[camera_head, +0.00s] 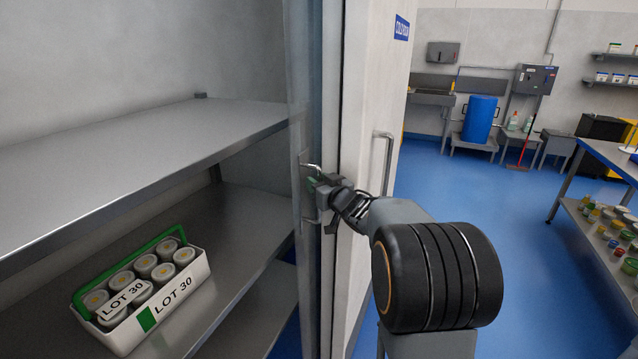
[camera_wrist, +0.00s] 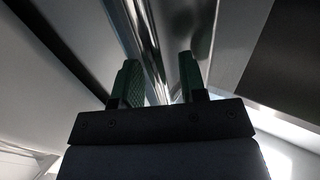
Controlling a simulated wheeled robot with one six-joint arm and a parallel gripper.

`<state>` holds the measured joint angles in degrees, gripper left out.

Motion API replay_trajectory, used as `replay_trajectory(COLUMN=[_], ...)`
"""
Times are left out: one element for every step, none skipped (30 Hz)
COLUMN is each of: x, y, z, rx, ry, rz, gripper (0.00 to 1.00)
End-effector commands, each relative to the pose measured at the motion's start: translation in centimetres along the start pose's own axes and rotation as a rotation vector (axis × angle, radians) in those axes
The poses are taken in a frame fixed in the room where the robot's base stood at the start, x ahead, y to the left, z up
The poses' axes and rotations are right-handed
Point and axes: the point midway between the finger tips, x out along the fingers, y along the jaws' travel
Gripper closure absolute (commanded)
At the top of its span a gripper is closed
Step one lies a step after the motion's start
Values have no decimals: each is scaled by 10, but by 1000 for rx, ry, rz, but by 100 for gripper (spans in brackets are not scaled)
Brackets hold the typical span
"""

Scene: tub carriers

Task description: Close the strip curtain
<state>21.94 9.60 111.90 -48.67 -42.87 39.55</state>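The strip curtain (camera_head: 301,75) shows as a narrow, translucent grey, upright band bunched at the doorway's edge, beside the shelves. A metal pull handle (camera_head: 312,166) sticks out from it, with a lower bracket below. My gripper (camera_head: 318,183) is at this handle and hides its middle. In the wrist view, the two green-padded fingers (camera_wrist: 160,82) stand apart, with a shiny vertical surface showing beyond and between them. I cannot tell whether the bar of the handle lies between the fingers.
Metal shelves (camera_head: 150,135) fill the left. A white tub carrier (camera_head: 195,285) labelled LOT 30, with a green handle and several lidded tubs, sits on the lower shelf. A white door (camera_head: 375,100) with a bar handle stands right of my gripper. Blue floor (camera_head: 530,230) is clear beyond.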

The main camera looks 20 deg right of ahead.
Motion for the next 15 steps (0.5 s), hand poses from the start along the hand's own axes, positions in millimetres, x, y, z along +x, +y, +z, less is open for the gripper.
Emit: replay_trajectory(x=[0,0,0,0,0,0,0,0,0,0,0,0,0,0,0], y=[0,0,0,0,0,0,0,0,0,0,0,0,0,0,0], z=[0,0,0,0,0,0,0,0,0,0,0,0,0,0,0], rx=[0,0,0,0,0,0,0,0,0,0,0,0,0,0,1], ry=[0,0,0,0,0,0,0,0,0,0,0,0,0,0,0], rz=[0,0,0,0,0,0,0,0,0,0,0,0,0,0,0], gripper=[62,62,62,62,62,62,65,68,72,75,78,82,84,87,91])
